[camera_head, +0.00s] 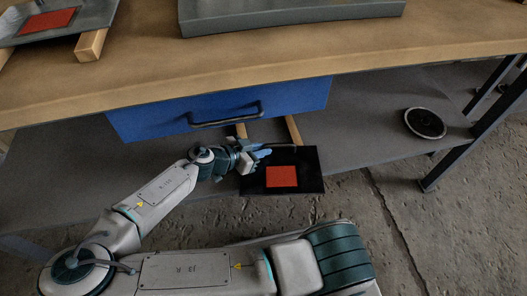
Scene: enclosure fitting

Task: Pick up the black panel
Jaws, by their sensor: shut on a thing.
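The black panel (311,171) is a flat dark rectangle with an orange-red square (282,176) on its face. It is at the front edge of the lower shelf, below the blue drawer. My gripper (262,153) is at the panel's upper left edge and is shut on it. The fingertips are small here and partly hidden by the wrist. I cannot tell whether the panel still touches the wooden strips (293,130) behind it.
A wooden workbench (400,70) with a blue drawer (290,97) overhangs the shelf (365,120). A round black disc (424,123) lies on the shelf at right, near a dark table leg (470,130). A grey tray (290,17) and another panel (85,18) with a red square are on the bench top.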

